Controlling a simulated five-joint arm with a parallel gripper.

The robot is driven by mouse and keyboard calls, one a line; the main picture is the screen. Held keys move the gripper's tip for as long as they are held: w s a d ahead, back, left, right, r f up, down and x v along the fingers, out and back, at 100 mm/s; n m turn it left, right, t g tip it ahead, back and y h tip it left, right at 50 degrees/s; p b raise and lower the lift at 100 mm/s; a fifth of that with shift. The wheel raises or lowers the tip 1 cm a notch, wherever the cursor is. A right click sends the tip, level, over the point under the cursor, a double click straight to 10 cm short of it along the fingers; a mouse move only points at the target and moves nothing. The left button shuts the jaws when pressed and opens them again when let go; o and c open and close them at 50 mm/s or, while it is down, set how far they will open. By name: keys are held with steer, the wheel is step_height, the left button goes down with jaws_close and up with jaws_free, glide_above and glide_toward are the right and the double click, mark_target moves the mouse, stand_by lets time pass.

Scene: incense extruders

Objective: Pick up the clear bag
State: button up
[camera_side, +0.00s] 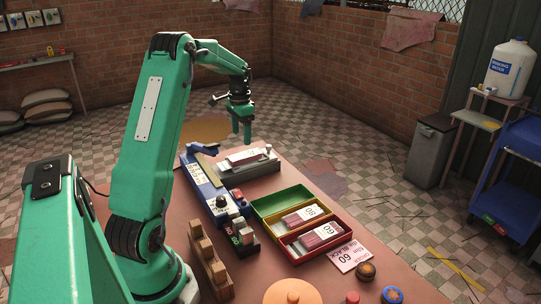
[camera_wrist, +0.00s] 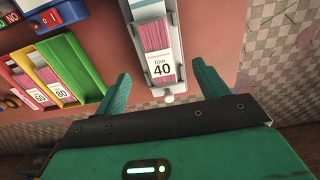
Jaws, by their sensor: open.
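A clear bag (camera_wrist: 158,45) of pink sticks, with a white label reading "film 40", lies in a narrow grey tray (camera_wrist: 133,28) in the wrist view. In the side view the bag (camera_side: 247,156) sits on the grey tray (camera_side: 262,167) at the far end of the table. My gripper (camera_side: 242,139) hangs pointing down above that tray. In the wrist view my gripper (camera_wrist: 162,70) is open, its two green fingers apart to either side of the bag's near end. Nothing is between the fingers; the exact height gap is hard to judge.
A long blue device (camera_side: 203,185) lies left of the grey tray. Wooden blocks (camera_side: 207,255) and a card (camera_side: 347,256) are nearer. Floor lies beyond the table's far edge.

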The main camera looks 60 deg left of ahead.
mark_target(244, 155)
steer(key=shift+d+f, duration=0.1)
steer(key=shift+f, duration=1.2)
steer(key=shift+w+d+f, duration=0.1)
steer(key=shift+w+f, duration=0.05)
steer(key=shift+f, duration=1.15)
steer(key=shift+w+f, duration=0.1)
steer(key=shift+f, duration=1.2)
steer(key=c, duration=1.1)
steer(key=shift+r, duration=0.2)
